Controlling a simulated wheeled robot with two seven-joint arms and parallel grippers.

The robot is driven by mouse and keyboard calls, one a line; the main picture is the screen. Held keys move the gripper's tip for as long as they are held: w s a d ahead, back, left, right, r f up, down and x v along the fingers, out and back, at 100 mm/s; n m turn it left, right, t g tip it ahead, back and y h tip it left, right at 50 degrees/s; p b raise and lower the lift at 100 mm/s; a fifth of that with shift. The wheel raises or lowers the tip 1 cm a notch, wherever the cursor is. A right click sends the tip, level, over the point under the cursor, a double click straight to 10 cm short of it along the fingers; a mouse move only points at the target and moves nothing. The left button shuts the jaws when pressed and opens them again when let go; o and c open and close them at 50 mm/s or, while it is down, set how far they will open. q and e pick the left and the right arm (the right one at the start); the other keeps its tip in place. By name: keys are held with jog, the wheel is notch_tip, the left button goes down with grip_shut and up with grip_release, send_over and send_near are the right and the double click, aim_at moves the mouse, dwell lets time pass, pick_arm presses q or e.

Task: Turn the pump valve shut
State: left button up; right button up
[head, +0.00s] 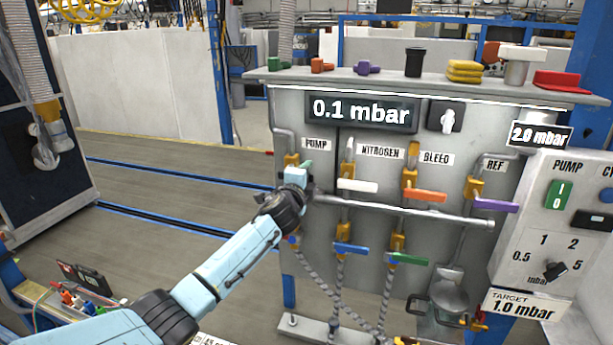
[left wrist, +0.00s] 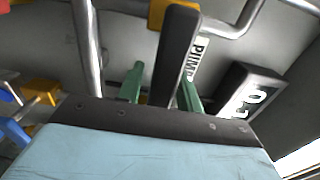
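The pump valve sits under the PUMP label (head: 316,144) at the panel's left. Its yellow body (head: 291,160) shows above my left gripper (head: 305,171), which hides its handle in the head view. In the left wrist view the dark handle (left wrist: 176,55) runs from the yellow body (left wrist: 172,12) toward the camera. The green fingers of my left gripper (left wrist: 160,90) are apart, one on each side of the handle. A gap shows on the left side; I cannot tell whether the right finger touches it. My right gripper is not in view.
Close by are the white nitrogen lever (head: 358,186), orange bleed lever (head: 426,195), blue lever (head: 351,248) and a horizontal metal pipe (head: 420,211). The display (head: 361,112) reads 0.1 mbar; the target sign (head: 522,305) reads 1.0 mbar.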

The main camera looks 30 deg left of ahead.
pick_arm(q)
jog(key=shift+o, duration=0.5)
jog(key=shift+s, duration=0.15)
jog(key=s+d, duration=0.2)
jog(key=s, duration=1.1)
